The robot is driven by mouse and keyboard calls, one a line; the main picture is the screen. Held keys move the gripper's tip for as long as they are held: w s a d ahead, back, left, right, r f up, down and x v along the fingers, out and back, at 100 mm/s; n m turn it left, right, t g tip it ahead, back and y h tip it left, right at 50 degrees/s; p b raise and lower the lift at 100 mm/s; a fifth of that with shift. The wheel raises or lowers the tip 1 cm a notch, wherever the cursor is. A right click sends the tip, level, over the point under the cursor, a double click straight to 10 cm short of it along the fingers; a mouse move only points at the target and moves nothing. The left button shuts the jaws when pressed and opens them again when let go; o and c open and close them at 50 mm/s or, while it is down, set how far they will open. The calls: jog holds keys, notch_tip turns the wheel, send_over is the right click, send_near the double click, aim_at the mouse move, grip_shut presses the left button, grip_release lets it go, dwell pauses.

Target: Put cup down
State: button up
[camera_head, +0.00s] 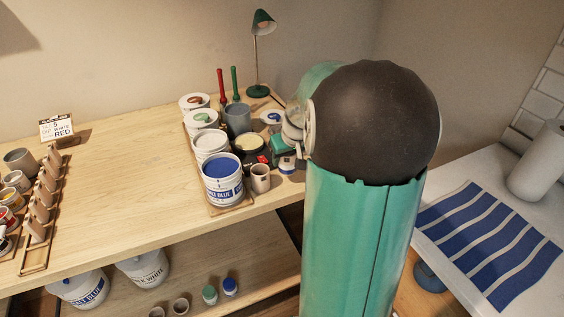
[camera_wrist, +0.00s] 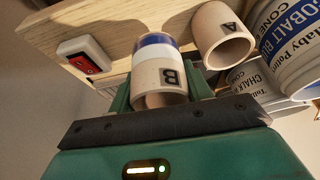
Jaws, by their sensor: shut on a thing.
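A small pale cup marked B (camera_wrist: 172,78) is held between the green fingers of my gripper (camera_wrist: 160,90) in the wrist view. A blue and white band shows at its far end; I cannot tell whether that is part of the cup or a thing behind it. In the head view my gripper (camera_head: 281,147) is near the right end of the wooden table (camera_head: 120,140), partly hidden by my arm. The held cup (camera_head: 287,164) shows just below it. Whether the cup touches the tabletop cannot be told.
A similar cup marked A (camera_wrist: 222,38) stands beside it, next to the cobalt blue bucket (camera_head: 223,183). Several paint buckets and a grey pot (camera_head: 237,118) crowd the area to the left. A red switch (camera_wrist: 84,61) shows near the wood. The table's middle is clear.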

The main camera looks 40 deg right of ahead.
aim_at(288, 166)
jog(key=shift+w+d+f, duration=0.25)
jog(key=shift+d+f, duration=0.15)
jog(key=shift+f, duration=0.2)
jog(key=shift+w+d+f, duration=0.1)
jog(key=shift+d+f, duration=0.1)
jog(key=shift+f, duration=1.5)
jog(key=shift+f, duration=0.1)
jog(key=o, duration=1)
